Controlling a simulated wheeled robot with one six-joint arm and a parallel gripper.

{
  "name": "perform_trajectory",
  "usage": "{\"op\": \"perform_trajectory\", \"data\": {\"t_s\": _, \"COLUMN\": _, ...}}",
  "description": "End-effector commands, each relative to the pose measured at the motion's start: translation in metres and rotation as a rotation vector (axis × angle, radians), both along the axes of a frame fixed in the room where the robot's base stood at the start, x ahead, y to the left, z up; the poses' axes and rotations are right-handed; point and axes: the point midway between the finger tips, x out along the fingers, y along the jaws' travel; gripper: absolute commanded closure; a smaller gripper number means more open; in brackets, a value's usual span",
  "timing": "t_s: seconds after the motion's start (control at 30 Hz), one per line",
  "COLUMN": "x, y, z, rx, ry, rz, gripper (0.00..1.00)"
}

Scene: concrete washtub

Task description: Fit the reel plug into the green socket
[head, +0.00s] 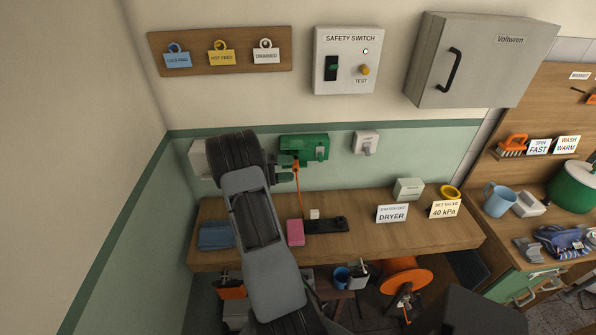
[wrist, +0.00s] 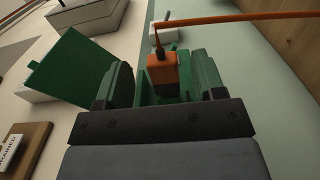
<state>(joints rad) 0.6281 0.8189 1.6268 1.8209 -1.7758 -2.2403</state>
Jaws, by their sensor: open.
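The green socket (head: 304,142) is a box on the pale green wall above the bench. In the wrist view, a green flap (wrist: 75,65) stands out on the left. The orange reel plug (wrist: 162,75) is at the socket's face, with its orange cable (wrist: 230,19) running off to the right. In the head view, the cable (head: 298,192) hangs from the socket's lower edge. How deep the plug sits is hidden. My gripper (wrist: 166,82) is open, with its jaws either side of the plug and gaps visible between them. It also shows in the head view (head: 286,168), just below the socket's left part.
The orange reel (head: 403,278) stands on the floor under the bench (head: 350,240). A pink block (head: 295,232), a blue cloth (head: 215,235) and a dark strip (head: 328,226) lie on the bench. A white switch (head: 366,142) is right of the socket; the safety switch box (head: 346,60) is above.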

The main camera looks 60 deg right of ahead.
Motion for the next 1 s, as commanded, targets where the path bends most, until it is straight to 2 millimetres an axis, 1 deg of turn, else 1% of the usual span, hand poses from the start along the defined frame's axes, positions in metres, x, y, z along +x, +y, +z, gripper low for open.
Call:
{"op": "perform_trajectory", "data": {"t_s": 0.03, "x": 0.009, "y": 0.006, "z": -0.004, "rx": 0.0, "ry": -0.001, "rz": 0.005, "gripper": 0.37}}
{"op": "perform_trajectory", "data": {"t_s": 0.2, "x": 0.035, "y": 0.024, "z": -0.003, "rx": -0.001, "ry": -0.002, "rz": 0.003, "gripper": 0.37}}
{"op": "perform_trajectory", "data": {"t_s": 0.4, "x": 0.055, "y": 0.039, "z": -0.002, "rx": 0.0, "ry": -0.001, "rz": 0.002, "gripper": 0.37}}
{"op": "perform_trajectory", "data": {"t_s": 0.6, "x": 0.063, "y": 0.045, "z": -0.001, "rx": 0.001, "ry": -0.001, "rz": 0.0, "gripper": 0.37}}
{"op": "perform_trajectory", "data": {"t_s": 1.0, "x": 0.063, "y": 0.045, "z": 0.0, "rx": 0.001, "ry": -0.001, "rz": 0.0, "gripper": 0.37}}
